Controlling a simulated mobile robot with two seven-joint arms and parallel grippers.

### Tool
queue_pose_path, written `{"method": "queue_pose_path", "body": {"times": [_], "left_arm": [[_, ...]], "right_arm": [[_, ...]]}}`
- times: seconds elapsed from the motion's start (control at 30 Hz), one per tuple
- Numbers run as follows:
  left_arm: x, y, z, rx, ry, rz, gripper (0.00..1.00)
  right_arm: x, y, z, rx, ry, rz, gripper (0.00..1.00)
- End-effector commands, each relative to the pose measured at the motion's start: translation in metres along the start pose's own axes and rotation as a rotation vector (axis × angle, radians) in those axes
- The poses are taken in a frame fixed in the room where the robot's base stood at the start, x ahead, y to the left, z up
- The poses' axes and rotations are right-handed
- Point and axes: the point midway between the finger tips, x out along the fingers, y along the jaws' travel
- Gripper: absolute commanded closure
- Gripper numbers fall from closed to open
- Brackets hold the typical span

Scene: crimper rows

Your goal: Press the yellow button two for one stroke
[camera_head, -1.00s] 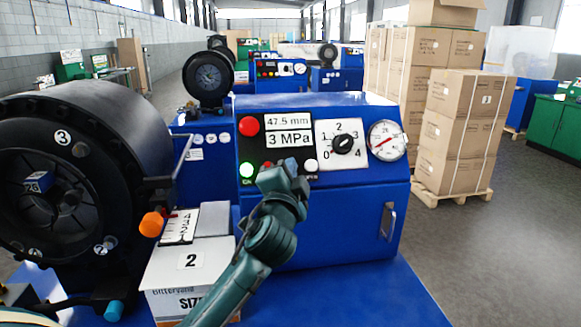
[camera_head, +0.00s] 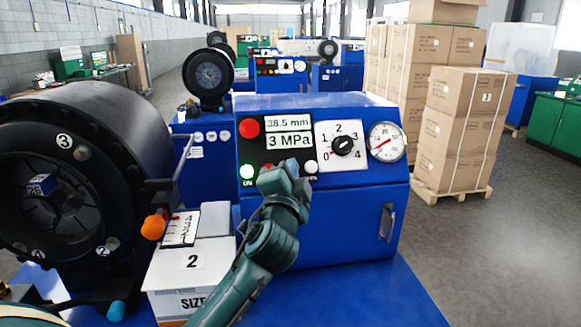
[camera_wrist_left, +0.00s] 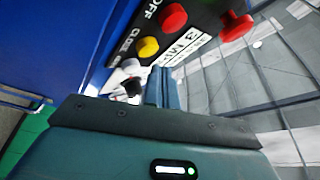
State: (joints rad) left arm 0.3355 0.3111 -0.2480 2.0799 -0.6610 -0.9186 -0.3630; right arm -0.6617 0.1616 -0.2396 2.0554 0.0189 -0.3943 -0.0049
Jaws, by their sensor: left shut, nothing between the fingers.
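The blue crimper's control panel (camera_head: 283,140) faces me. The yellow button (camera_wrist_left: 147,47) shows uncovered in the left wrist view, between a red button (camera_wrist_left: 173,17) and a white button (camera_wrist_left: 132,66). In the head view the yellow button is hidden behind my left gripper (camera_head: 280,180). That gripper is shut and empty, with its tip at the panel's lower edge. In the left wrist view its teal fingers (camera_wrist_left: 163,88) reach up beside the white button; I cannot tell whether they touch anything. The display (camera_head: 288,123) reads 38.5 mm and 3 MPa. My right gripper is not in view.
The round black crimping head (camera_head: 120,130) stands left. Stacked cartons (camera_head: 462,130) stand right.

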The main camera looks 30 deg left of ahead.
Motion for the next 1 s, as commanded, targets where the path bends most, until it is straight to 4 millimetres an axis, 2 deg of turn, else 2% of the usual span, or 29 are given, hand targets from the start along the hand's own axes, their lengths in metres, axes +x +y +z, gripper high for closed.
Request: {"method": "queue_pose_path", "body": {"times": [0.43, 1.0], "left_arm": [[-0.029, -0.023, -0.023, -0.001, 0.001, 0.001, 1.0], [-0.032, -0.024, -0.024, 0.0, 0.0, 0.0, 1.0]], "right_arm": [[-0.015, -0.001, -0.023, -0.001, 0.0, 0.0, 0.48], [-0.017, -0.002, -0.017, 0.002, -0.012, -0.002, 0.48]]}}
